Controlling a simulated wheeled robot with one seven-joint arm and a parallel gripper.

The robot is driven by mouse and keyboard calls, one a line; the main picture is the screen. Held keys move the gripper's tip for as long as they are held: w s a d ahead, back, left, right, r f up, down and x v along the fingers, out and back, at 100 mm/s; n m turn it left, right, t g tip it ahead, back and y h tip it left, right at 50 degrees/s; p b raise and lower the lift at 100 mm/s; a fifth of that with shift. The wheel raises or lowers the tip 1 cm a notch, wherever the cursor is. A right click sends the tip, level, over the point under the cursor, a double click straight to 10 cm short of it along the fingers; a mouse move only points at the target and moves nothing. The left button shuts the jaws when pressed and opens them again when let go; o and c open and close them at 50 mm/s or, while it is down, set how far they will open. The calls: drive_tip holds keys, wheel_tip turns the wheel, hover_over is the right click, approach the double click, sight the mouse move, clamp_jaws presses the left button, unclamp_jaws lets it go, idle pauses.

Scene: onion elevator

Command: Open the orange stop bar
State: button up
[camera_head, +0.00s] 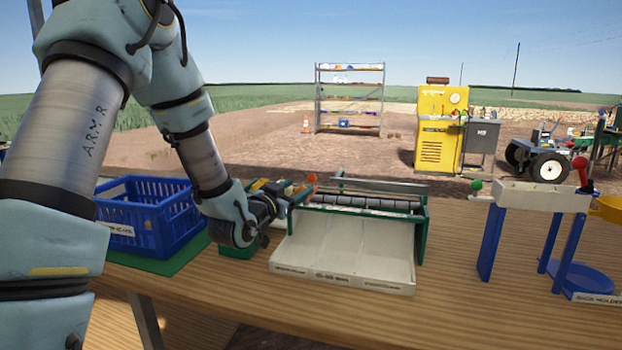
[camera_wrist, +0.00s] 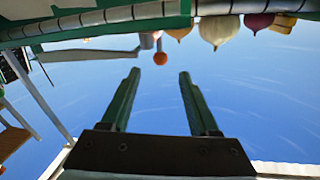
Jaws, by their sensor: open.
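The stop bar's orange ball knob (camera_head: 312,178) stands at the upper left end of the roller conveyor (camera_head: 350,203) in the head view. In the wrist view the orange knob (camera_wrist: 160,58) sits at the end of a short stem, ahead of and between my fingertips, with a visible gap in the picture. A grey bar (camera_wrist: 90,56) runs left from near it and seems to be the bar. My gripper (camera_wrist: 160,75) is open and empty, its two dark green fingers pointing at the knob. In the head view my gripper (camera_head: 290,198) is left of the knob, its fingertips hard to make out.
Several onions (camera_wrist: 215,32) line the conveyor edge in the wrist view. A pale chute (camera_head: 345,250) slopes toward the front. A blue crate (camera_head: 155,220) is left of my gripper. A stand with blue legs (camera_head: 490,240) and green and red knobs is right. Bare wooden table (camera_head: 440,290) lies between.

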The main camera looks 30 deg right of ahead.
sight(310, 180)
drive_tip(key=p+x, duration=0.1)
drive_tip(key=x, duration=0.6)
drive_tip(key=shift+w+d+p, duration=0.15)
drive_tip(key=shift+w+p, duration=0.05)
drive_tip(key=shift+p, duration=0.15)
clamp_jaws()
idle(1.0)
